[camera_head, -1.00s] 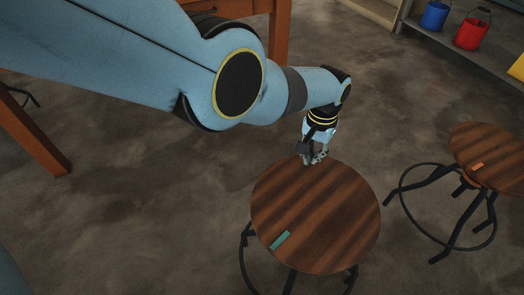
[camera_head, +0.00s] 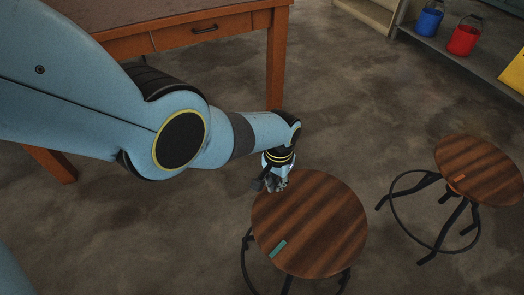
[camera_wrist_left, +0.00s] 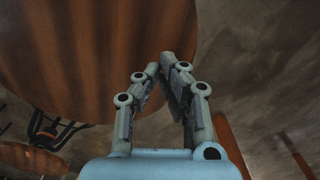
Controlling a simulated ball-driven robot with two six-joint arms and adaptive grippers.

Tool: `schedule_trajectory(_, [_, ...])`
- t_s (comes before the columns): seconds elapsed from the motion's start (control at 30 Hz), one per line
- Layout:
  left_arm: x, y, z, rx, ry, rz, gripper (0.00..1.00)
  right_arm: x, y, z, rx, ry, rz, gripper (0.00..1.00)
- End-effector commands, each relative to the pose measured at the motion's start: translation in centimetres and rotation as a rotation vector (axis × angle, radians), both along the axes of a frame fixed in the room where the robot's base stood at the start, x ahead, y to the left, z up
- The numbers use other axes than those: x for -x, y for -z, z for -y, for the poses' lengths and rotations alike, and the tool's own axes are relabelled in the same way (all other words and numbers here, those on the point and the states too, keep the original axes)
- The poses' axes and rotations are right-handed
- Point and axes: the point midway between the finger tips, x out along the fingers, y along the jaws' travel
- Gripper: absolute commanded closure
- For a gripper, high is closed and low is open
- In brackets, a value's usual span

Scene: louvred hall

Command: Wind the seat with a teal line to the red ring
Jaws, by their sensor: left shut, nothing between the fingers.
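The stool seat with the teal line (camera_head: 318,222) is round, brown and striped. Its short teal line (camera_head: 278,249) lies near the rim at the lower left. My left gripper (camera_head: 277,186) is shut and empty at the seat's upper-left rim. I cannot tell whether it touches the seat. In the left wrist view the fingers (camera_wrist_left: 158,66) come together in front of a large brown seat (camera_wrist_left: 75,60). The stool's post is hidden under the seat, and no red ring shows. My right gripper is not in view.
A second stool (camera_head: 480,168) with an orange line stands at the right. A wooden table (camera_head: 180,30) with a drawer stands behind my left arm. A blue bucket (camera_head: 429,20) and a red bucket (camera_head: 463,41) sit on a shelf at the upper right. Floor between is clear.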

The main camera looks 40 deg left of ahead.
Motion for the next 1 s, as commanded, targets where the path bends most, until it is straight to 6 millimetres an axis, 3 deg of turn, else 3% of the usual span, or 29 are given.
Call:
schedule_trajectory(0.27, [0.0,-0.9,0.0,0.0,0.0,0.0,1.0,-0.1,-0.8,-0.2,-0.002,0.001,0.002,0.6])
schedule_trajectory(0.8, [0.0,-8.0,0.1,0.0,0.0,0.0,1.0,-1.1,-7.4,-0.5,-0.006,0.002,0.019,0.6])
schedule_trajectory(1.0, [0.0,-8.0,0.1,0.0,0.0,-0.002,1.0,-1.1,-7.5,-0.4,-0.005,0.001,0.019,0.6])
